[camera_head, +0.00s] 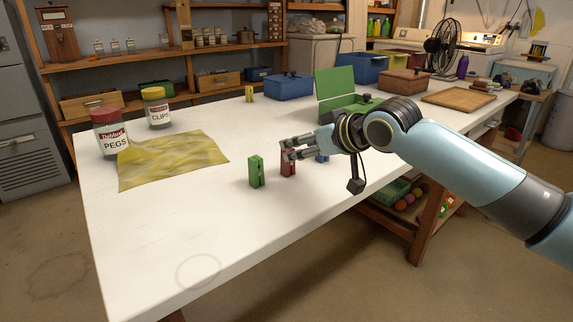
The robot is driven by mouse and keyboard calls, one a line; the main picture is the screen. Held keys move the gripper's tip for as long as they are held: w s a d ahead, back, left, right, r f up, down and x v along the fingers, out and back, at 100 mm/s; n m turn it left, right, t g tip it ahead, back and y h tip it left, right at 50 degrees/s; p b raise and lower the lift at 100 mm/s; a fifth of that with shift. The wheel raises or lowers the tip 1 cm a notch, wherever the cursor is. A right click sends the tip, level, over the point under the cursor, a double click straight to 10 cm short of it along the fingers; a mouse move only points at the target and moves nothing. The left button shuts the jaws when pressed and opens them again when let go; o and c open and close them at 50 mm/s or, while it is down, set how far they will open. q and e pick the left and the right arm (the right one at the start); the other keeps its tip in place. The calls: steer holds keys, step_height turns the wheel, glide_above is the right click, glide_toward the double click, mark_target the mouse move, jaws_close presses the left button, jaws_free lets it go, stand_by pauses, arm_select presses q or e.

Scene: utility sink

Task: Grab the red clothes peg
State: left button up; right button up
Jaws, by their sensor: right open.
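The red clothes peg (288,165) stands upright on the white table (220,240), near the middle of its front side. My right gripper (286,149) reaches in from the right with its jaws open, at the upper part of the red peg. Whether the fingers touch the peg I cannot tell. A green peg (256,172) stands upright just left of the red one. A blue peg (322,159) is to the right, mostly hidden by my gripper. My left gripper is not in view.
A yellow cloth (170,160), a PEGS jar (112,140) and a CLIPS jar (157,112) are on the left. An open green box (335,84), a blue box (289,88) and a small yellow peg (249,93) stand behind. The front left of the table is clear.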

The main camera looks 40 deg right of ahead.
mark_target(288, 150)
steer(key=x, duration=0.5)
steer(key=shift+a+f+b, duration=0.15)
steer(key=shift+a+b, duration=0.1)
steer(key=shift+b, duration=0.15)
steer(key=shift+c, duration=0.2)
steer(key=c, duration=0.9)
